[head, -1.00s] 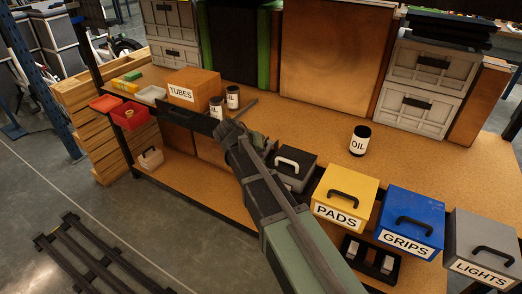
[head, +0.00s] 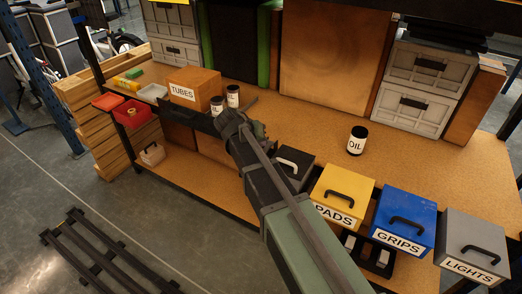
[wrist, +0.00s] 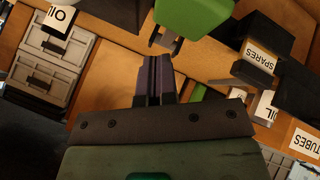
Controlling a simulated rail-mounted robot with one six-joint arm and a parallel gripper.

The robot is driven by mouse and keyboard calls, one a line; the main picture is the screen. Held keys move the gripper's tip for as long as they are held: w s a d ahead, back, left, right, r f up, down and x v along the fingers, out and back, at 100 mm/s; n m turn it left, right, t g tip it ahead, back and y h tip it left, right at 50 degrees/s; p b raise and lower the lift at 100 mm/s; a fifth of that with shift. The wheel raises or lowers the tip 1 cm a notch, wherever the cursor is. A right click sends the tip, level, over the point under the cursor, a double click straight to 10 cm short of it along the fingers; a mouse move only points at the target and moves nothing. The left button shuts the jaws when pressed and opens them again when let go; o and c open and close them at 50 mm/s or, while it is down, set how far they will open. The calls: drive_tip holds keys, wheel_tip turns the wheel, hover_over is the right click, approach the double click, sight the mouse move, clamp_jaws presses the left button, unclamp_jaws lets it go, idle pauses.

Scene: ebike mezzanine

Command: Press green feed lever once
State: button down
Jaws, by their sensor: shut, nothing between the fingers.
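No lever stands out clearly in either view. In the wrist view, which is upside down, a bright green block (wrist: 193,14) with a grey handle-like part at its lower edge is at the top, beyond my fingertips. A small green patch (wrist: 196,93) shows just right of my fingers. I cannot tell whether either is the feed lever. My gripper (wrist: 153,58) is shut and empty above the wooden bench, apart from the green block.
The TUBES box (head: 194,88) and two oil cans stand left of my gripper. Another oil can (head: 357,140) stands right. PADS (head: 343,190), GRIPS (head: 405,215) and LIGHTS (head: 470,245) boxes line the front edge. A SPARES box (wrist: 266,34) is near the green block.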

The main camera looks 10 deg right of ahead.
wheel_tip(320, 180, up, 5)
drive_tip(key=p, duration=0.5)
drive_tip(key=shift+w+d, duration=0.15)
idle(0.5)
drive_tip(key=s+n+g+y+p, duration=0.3)
drive_tip(key=s+y, duration=0.4)
drive_tip(key=s, duration=1.6)
drive_tip(key=shift+d+g+p, duration=0.15)
drive_tip(key=shift+g+p, duration=0.25)
drive_tip(key=shift+p, duration=0.15)
